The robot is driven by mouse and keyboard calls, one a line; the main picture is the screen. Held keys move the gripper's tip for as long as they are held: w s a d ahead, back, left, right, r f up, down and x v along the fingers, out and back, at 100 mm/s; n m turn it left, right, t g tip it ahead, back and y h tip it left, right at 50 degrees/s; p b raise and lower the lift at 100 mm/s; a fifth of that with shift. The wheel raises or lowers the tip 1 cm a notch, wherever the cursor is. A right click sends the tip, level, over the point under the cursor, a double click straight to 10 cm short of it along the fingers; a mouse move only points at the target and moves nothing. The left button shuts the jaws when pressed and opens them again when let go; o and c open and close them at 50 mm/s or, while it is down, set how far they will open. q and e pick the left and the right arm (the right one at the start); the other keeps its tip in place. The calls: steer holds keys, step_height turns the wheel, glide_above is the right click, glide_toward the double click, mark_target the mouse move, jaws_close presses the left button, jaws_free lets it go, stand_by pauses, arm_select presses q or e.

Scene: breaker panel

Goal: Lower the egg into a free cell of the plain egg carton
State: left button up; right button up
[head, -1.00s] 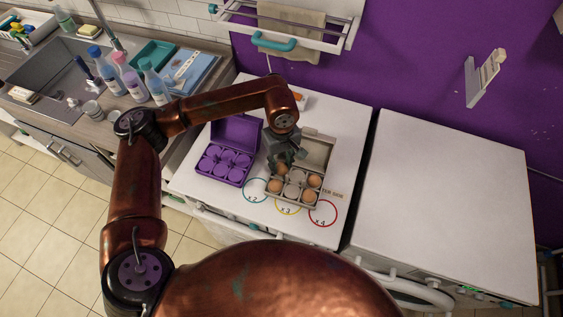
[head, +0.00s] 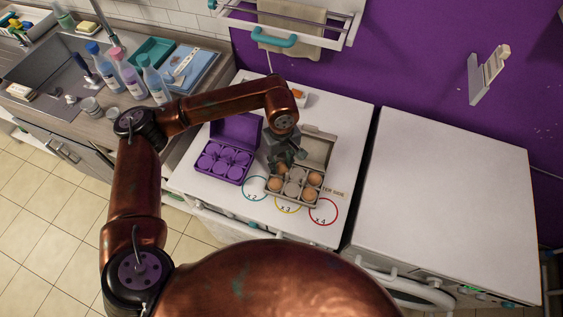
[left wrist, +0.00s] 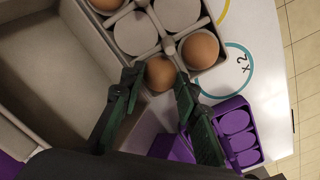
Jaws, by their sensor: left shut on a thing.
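The plain egg carton (head: 267,189) is grey and stands open on the white top, its lid (head: 318,151) tilted back. It holds brown eggs, one in the front left cell (head: 275,185) and two in the right-hand cells (head: 308,194); the middle cells (head: 292,188) look empty. My left gripper (head: 282,164) is shut on a brown egg (left wrist: 160,73) at the carton's back left cell. The egg sits between the fingertips, low at the cell; whether it touches the bottom is hidden. My right gripper is not in view.
An open purple egg carton (head: 226,163) with purple cells stands just left of the grey one. Coloured circles marked x2, x3 and x4 (head: 323,213) are in front. A second white top (head: 445,200) to the right is clear.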

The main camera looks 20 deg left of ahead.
mark_target(281, 164)
arm_select(q)
steer(key=o, duration=1.2)
steer(key=shift+r, duration=0.15)
step_height(281, 164, up, 12)
steer(key=shift+f, duration=0.15)
